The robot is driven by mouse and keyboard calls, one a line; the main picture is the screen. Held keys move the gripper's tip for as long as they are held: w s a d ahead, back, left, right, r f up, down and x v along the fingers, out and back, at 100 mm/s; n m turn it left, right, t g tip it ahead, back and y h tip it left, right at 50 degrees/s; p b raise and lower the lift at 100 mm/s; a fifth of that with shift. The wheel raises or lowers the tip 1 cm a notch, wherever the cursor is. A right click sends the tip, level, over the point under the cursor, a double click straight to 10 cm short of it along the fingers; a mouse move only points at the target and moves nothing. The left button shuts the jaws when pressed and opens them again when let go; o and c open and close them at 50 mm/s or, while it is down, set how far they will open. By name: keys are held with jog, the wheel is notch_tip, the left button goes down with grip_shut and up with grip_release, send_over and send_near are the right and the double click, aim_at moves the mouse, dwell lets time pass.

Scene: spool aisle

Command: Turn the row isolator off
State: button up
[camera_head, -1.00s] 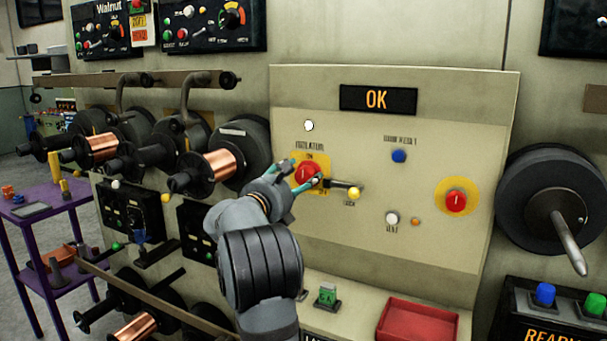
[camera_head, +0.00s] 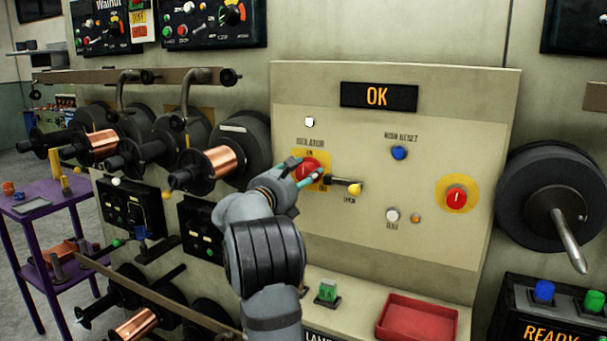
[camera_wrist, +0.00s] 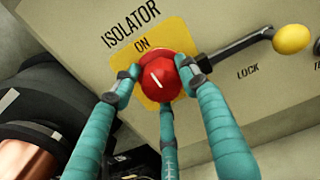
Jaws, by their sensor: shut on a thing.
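The isolator knob (camera_head: 308,168) is red and round on a yellow plate (camera_head: 324,157) marked ISOLATOR and ON. In the wrist view the red knob (camera_wrist: 161,79) fills the space between my teal fingers, and its white line slants, upper left to lower right. My gripper (camera_head: 306,174) is shut on the knob, fingers on its left and right and one below. A lock lever (camera_head: 347,184) with a yellow ball end sits just right of the knob; in the wrist view the lever (camera_wrist: 240,46) passes close to my right finger. The knob's lower label is mostly hidden.
The panel also bears a lit OK display (camera_head: 378,96), a blue button (camera_head: 399,153), a white button (camera_head: 392,215) and another red knob on yellow (camera_head: 456,198). Copper spools (camera_head: 222,162) stand close left of my arm. A red tray (camera_head: 418,317) lies below the panel.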

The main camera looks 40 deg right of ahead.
jog(key=shift+r, duration=0.2)
jog(key=c, duration=0.4)
jog(key=shift+o, duration=0.2)
jog(key=shift+m+b, duration=0.3)
jog(key=shift+b, duration=0.1)
jog(key=shift+c, duration=0.2)
jog(key=m+b, duration=0.3)
jog(key=b, duration=0.1)
jog(key=shift+s+f+m, duration=0.1)
jog(key=shift+f+m, duration=0.05)
jog(key=shift+m, duration=0.15)
jog(key=m+b, duration=0.3)
jog(key=m, duration=0.1)
jog(key=shift+s+d+b, duration=0.1)
jog(key=shift+b, duration=0.3)
jog(key=m+b, duration=0.3)
jog(key=m, duration=0.2)
jog(key=m+b, duration=0.1)
jog(key=m, duration=0.1)
jog(key=m+b, duration=0.1)
jog(key=m, duration=0.1)
jog(key=shift+s+d+f+m+b, duration=0.1)
jog(key=shift+s+d+m+b, duration=0.05)
jog(key=shift+m+b, duration=0.25)
jog(key=o, duration=1.1)
jog(key=shift+s, duration=0.1)
